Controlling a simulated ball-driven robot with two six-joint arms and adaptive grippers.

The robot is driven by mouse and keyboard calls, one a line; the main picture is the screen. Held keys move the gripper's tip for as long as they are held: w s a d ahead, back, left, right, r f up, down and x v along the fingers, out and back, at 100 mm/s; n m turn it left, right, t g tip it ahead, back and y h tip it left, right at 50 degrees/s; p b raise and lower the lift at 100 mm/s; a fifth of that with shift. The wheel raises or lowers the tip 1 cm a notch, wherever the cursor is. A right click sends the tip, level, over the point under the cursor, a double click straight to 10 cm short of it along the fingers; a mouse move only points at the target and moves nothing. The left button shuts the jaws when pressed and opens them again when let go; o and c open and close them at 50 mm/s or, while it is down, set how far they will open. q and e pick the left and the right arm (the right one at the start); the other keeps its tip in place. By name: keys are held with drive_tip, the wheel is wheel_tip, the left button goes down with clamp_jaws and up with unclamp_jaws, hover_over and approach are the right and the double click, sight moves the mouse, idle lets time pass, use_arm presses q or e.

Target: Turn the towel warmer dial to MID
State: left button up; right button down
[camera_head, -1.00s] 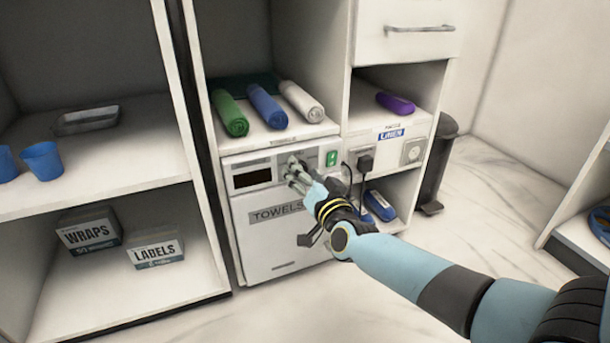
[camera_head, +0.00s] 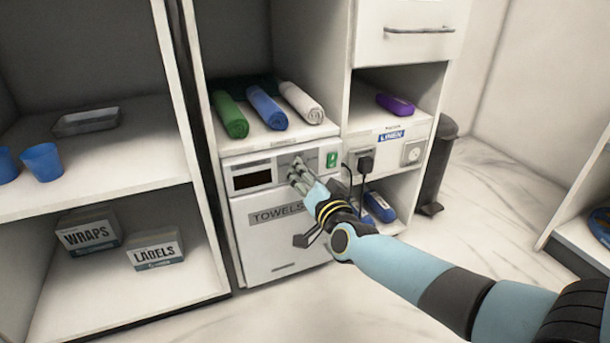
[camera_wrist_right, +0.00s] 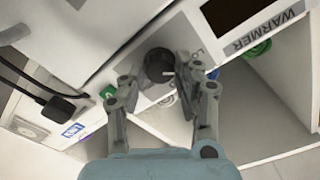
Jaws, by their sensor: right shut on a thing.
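The towel warmer (camera_head: 285,235) is a white cabinet with a "TOWELS" label, a dark display window (camera_head: 252,180) and a green switch (camera_head: 331,159) on its front panel. My right gripper (camera_head: 297,170) is at the panel, between the window and the switch. In the right wrist view the round dark dial (camera_wrist_right: 159,64) with a pale pointer line sits between the fingertips of the right gripper (camera_wrist_right: 158,75). The gripper is shut on the dial. The lettering around the dial is mostly hidden, so its setting cannot be read. My left gripper is not in view.
Rolled green (camera_head: 230,115), blue (camera_head: 267,107) and white (camera_head: 302,102) towels lie on the shelf above. A plug with a black cord (camera_head: 364,163) is right of the warmer. A grey bin (camera_head: 436,170) stands farther right. Open floor (camera_head: 480,240) lies beyond.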

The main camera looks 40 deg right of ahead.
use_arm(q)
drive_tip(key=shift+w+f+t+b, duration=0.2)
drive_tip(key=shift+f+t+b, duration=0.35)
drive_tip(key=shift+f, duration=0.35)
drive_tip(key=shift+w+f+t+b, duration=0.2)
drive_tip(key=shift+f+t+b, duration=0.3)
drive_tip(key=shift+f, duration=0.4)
use_arm(e)
drive_tip(key=shift+f+m, duration=0.2)
drive_tip(key=shift+m, duration=5.1)
drive_tip(key=c, duration=0.9)
unclamp_jaws()
drive_tip(key=shift+d, duration=0.1)
drive_tip(key=shift+c, duration=0.2)
drive_tip(key=shift+s, duration=0.15)
drive_tip(key=v, duration=1.1)
drive_tip(key=shift+s, duration=0.35)
